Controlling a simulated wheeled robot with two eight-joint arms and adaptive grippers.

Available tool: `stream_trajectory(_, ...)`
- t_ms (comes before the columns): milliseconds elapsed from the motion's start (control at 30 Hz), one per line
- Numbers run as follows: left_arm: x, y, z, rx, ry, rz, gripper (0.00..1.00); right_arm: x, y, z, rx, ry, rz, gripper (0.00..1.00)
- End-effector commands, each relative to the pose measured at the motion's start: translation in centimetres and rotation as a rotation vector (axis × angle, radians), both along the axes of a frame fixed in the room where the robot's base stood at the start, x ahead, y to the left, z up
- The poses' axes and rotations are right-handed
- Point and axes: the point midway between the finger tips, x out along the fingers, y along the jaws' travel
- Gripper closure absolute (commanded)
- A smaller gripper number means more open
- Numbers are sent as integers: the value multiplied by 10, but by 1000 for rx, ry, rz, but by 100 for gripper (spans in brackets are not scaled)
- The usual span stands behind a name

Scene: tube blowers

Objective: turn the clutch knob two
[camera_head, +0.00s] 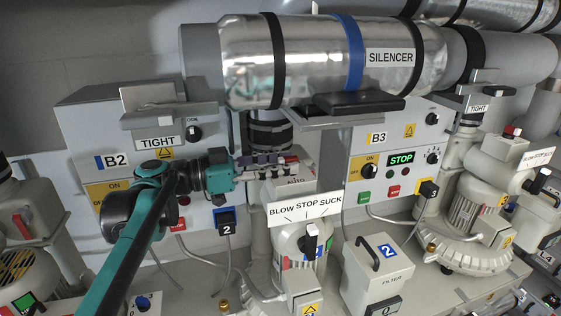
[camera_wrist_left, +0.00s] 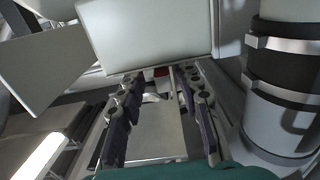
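My left gripper (camera_head: 282,167) reaches in from the left, in front of a pale box marked AUTO (camera_head: 297,182) above unit two. A small red part shows by its fingertips in the head view. In the left wrist view the two fingers (camera_wrist_left: 158,85) are apart with nothing clearly held between them; a small red part (camera_wrist_left: 161,71) lies beyond them, under a large pale block (camera_wrist_left: 150,38). A black knob (camera_head: 311,238) sits below the BLOW STOP SUCK sign (camera_head: 305,208). No knob is readably labelled clutch, and the gripper hides part of the AUTO box. My right gripper is not seen.
The silver silencer (camera_head: 330,60) hangs above the gripper. Control box B2 (camera_head: 75,130) stands behind my left arm, and box B3 (camera_head: 410,160) is to the right. A filter box (camera_head: 365,285) stands at the front. A banded pipe (camera_wrist_left: 285,85) is close on the right in the wrist view.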

Motion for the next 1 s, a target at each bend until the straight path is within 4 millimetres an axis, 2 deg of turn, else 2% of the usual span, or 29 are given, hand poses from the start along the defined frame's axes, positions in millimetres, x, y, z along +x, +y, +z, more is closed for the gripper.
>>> stream_trajectory(67,0,0,0,0,0,0,66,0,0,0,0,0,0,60)
stream_trajectory(200,0,0,0,0,0,0,100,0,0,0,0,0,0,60)
stream_trajectory(567,-1,0,0,1,0,24,100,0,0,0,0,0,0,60)
stream_trajectory(1000,-7,-3,-1,0,0,282,100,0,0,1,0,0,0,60)
